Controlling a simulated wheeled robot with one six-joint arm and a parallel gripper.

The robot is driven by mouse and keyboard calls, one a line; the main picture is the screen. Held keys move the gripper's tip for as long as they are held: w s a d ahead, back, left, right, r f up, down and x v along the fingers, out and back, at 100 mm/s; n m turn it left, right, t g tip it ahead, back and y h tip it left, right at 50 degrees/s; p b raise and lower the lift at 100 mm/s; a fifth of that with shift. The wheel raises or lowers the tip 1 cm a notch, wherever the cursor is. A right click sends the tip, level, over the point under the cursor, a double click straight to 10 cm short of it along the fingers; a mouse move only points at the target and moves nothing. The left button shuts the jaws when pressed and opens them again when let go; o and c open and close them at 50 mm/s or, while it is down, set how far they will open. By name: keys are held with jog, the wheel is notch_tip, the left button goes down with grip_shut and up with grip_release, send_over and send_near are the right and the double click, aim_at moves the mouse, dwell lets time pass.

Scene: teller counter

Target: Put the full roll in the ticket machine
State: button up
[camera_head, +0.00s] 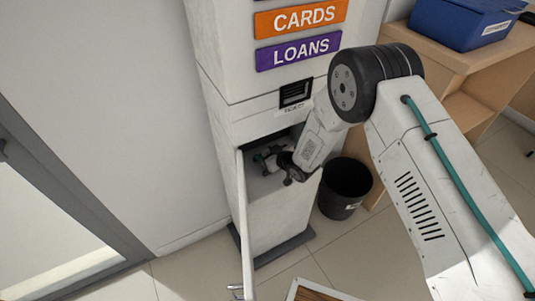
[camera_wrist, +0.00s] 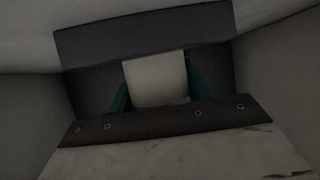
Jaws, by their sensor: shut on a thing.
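The ticket machine (camera_head: 222,75) is a tall white cabinet with orange and purple signs. Its front door (camera_head: 245,225) stands open, swung out toward me. My gripper (camera_head: 266,156) is inside the open compartment, below the ticket slot (camera_head: 296,93). In the wrist view, the green fingers of my gripper (camera_wrist: 158,85) are shut on a pale roll (camera_wrist: 156,78), with one finger on each side. A dark grey part of the compartment (camera_wrist: 140,32) lies behind the roll. The roll cannot be made out in the head view, and I cannot tell whether it touches the compartment.
A black bin (camera_head: 345,188) stands on the floor right of the machine. A wooden shelf unit (camera_head: 452,55) with a blue crate (camera_head: 462,22) is at the right. A framed glass door (camera_head: 50,215) is at the left. The compartment walls are close around my gripper.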

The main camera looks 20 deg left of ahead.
jog(key=o, duration=1)
jog(key=shift+s+d+r, duration=0.1)
jog(key=shift+d+r, duration=0.15)
jog(key=shift+r, duration=0.05)
jog(key=v, duration=1.1)
jog(key=shift+d, duration=0.2)
jog(key=shift+s, duration=0.1)
